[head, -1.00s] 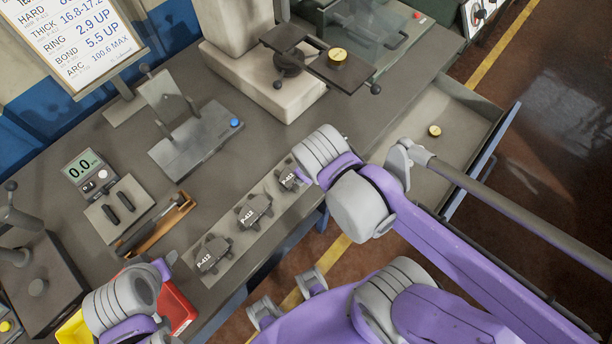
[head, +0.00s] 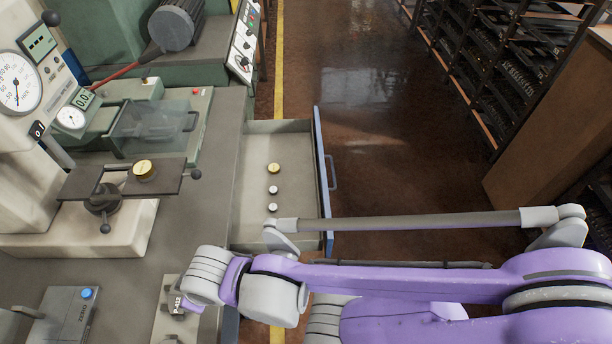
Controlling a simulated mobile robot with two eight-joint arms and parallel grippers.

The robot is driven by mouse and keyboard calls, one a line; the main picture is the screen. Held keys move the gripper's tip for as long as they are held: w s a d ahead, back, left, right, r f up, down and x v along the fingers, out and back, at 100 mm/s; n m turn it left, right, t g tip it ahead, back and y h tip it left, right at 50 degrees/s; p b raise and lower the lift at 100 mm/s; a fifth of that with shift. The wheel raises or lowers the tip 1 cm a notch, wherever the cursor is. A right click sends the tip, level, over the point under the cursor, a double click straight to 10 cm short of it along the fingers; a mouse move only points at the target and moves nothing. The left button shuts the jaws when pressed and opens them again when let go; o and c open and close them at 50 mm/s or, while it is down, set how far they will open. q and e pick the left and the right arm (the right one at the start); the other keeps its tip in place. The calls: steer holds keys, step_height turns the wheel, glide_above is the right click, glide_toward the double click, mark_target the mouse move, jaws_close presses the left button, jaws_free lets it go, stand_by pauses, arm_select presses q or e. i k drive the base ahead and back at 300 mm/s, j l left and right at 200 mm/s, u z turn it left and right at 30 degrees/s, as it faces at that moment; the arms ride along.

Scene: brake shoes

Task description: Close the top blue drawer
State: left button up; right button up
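The top drawer stands open to the right of the bench in the head view. Its blue front (head: 321,165) has a grey handle (head: 332,172) and faces right, over the floor. The drawer's pale inside (head: 252,195) shows a brass weight (head: 273,168) and two small silvery pieces (head: 273,198). My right arm, purple and grey, reaches in from the right and crosses in front of the drawer's near end, partly covering it.
A hardness tester with a dial gauge and a dark plate (head: 112,181) stands on the bench (head: 190,215) at left. A green-based device (head: 205,100) sits behind it. Shelving (head: 500,70) and a brown cabinet (head: 560,110) stand at right. The floor (head: 390,170) beyond the drawer is clear.

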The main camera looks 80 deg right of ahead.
mark_target(296, 144)
steer(key=k+l, duration=0.15)
steer(key=k, duration=0.2)
steer(key=k+l, duration=0.15)
steer(key=k, duration=0.25)
steer(key=k+z, duration=0.1)
steer(key=z, duration=0.3)
steer(key=k+l+z, duration=0.1)
steer(key=z, duration=0.35)
steer(key=k+l+z, duration=0.1)
steer(key=z, duration=0.3)
steer(key=l+z, duration=0.1)
steer(key=z, duration=0.6)
steer(key=i+l+u, duration=0.1)
steer(key=i, duration=0.5)
